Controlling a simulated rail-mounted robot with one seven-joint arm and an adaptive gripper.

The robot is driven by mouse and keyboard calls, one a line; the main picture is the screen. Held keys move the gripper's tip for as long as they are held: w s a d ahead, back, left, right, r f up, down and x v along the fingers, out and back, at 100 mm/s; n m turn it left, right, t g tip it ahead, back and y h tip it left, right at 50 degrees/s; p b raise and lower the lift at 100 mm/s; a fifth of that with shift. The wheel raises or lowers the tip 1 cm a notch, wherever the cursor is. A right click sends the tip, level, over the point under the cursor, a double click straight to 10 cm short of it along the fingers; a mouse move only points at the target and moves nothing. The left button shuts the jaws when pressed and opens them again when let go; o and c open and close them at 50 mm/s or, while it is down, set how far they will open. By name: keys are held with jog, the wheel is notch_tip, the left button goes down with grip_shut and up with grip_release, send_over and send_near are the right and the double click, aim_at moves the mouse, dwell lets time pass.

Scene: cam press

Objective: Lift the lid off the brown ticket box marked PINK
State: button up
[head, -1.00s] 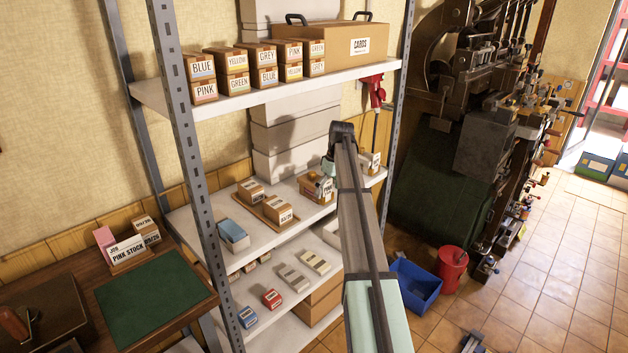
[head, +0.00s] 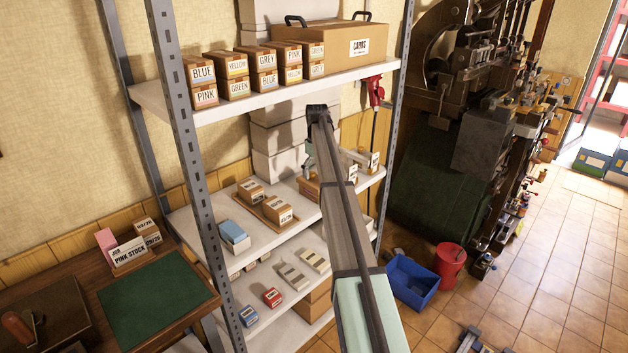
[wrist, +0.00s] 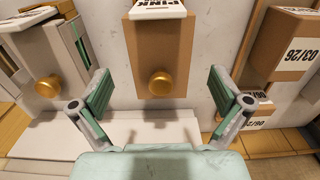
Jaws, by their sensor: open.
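The brown ticket box marked PINK (wrist: 160,55) is in the top middle of the wrist view. Its label faces the top edge and reads upside down. A round brass knob (wrist: 161,84) stands on its lid. My gripper (wrist: 159,78) is open, with one finger to each side of the knob and apart from it. Nothing is between the fingers except the knob in view; I cannot tell the height gap. In the head view, the brown box (head: 307,187) is on the middle shelf, mostly hidden behind my arm.
In the wrist view, a greyish box with a brass knob (wrist: 47,86) stands left. A brown box labelled 03/26 (wrist: 280,45) stands right. In the head view, date-marked boxes (head: 279,211) sit left on the shelf. The loaded upper shelf (head: 240,101) is overhead.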

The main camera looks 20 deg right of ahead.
aim_at(316, 181)
notch_tip(316, 181, down, 4)
jog(key=shift+w+a+f+p, duration=0.1)
jog(key=shift+w+p, duration=0.05)
jog(key=shift+p, duration=0.5)
jog(key=c, duration=1)
jog(key=shift+c, duration=0.2)
